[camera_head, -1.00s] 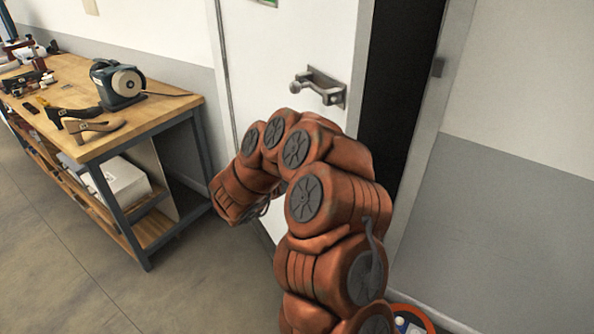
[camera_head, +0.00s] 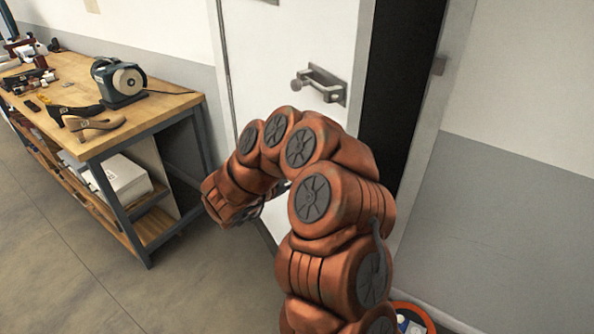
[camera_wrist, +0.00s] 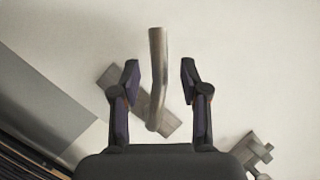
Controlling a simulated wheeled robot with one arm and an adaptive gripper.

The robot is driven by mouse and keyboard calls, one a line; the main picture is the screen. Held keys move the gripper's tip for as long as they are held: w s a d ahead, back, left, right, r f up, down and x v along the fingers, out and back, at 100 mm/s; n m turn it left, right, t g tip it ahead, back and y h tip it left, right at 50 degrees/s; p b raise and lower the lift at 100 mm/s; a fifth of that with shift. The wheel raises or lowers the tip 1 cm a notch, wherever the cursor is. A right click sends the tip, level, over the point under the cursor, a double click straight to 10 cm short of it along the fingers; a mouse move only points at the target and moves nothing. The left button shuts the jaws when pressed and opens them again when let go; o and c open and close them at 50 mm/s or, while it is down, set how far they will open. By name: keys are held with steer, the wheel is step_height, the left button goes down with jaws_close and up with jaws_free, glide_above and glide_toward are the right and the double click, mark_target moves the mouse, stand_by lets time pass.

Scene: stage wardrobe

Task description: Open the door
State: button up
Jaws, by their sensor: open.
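The white door (camera_head: 290,50) stands in the middle of the head view, with a tall dark strip between its right side and the grey frame. A metal handle (camera_head: 327,86) on a plate is near the door's right side, above my arm. In the wrist view my gripper (camera_wrist: 160,75) is open, its two dark fingers apart. A metal lever bar (camera_wrist: 157,70) shows between the fingers, with no visible contact; its depth is unclear. A tilted grey plate (camera_wrist: 112,78) shows behind it. In the head view my arm hides most of the gripper.
A wooden workbench (camera_head: 165,108) stands left of the door, with a grinder (camera_head: 118,82) and shoes (camera_head: 92,126) on it. Another grey fitting (camera_wrist: 252,150) shows at the wrist view's lower right. An orange-rimmed round object (camera_head: 412,316) lies on the floor, right of my arm.

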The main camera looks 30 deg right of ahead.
steer(key=v, duration=0.9)
steer(key=shift+a, duration=0.15)
steer(key=shift+c, duration=0.2)
